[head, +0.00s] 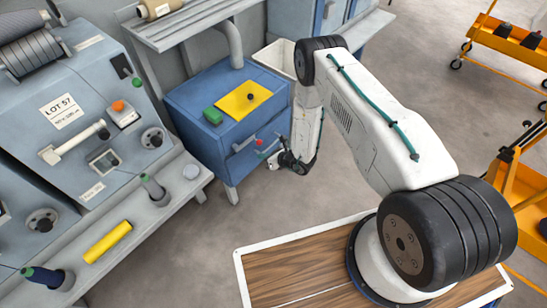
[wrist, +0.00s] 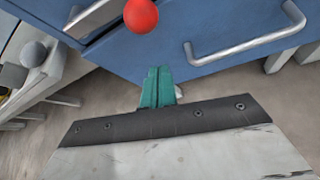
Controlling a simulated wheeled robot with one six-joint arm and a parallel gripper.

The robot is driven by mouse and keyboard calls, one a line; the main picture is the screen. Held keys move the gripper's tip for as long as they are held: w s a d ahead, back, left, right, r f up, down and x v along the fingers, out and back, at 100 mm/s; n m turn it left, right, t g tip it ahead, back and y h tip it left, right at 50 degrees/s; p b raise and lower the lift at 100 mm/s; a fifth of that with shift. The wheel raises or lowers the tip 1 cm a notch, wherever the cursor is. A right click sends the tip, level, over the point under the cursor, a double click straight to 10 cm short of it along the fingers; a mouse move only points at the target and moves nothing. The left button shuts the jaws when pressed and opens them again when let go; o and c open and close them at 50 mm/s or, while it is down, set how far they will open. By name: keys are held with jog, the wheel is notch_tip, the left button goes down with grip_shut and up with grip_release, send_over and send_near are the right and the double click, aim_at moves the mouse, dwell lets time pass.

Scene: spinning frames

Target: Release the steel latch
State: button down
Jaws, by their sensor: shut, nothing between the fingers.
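The steel latch (head: 243,145) is a short grey bar on the front of the blue cabinet, with a red ball (head: 258,141) at its right end. In the wrist view the steel bar (wrist: 92,17) runs along the top left, and the red ball (wrist: 141,15) stands near the top middle. My gripper (wrist: 157,88) has its teal fingers shut together and empty. They are below the red ball in that view, with a gap between. In the head view my gripper (head: 274,157) is low in front of the cabinet, its fingers small and hard to make out.
A steel handle (wrist: 245,38) sits right of the ball on the blue cabinet (head: 200,90). A grey machine (head: 85,130) with a ledge stands left. Orange carts (head: 510,40) stand right. Floor between is open.

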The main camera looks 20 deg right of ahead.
jog(key=shift+w+d+r, duration=0.1)
jog(key=shift+w+r, duration=0.15)
jog(key=shift+r, duration=0.35)
jog(key=shift+w+d+r, duration=0.1)
jog(key=shift+w+r, duration=0.1)
jog(key=shift+r, duration=0.45)
jog(key=shift+w+r, duration=0.25)
jog(key=shift+r, duration=0.35)
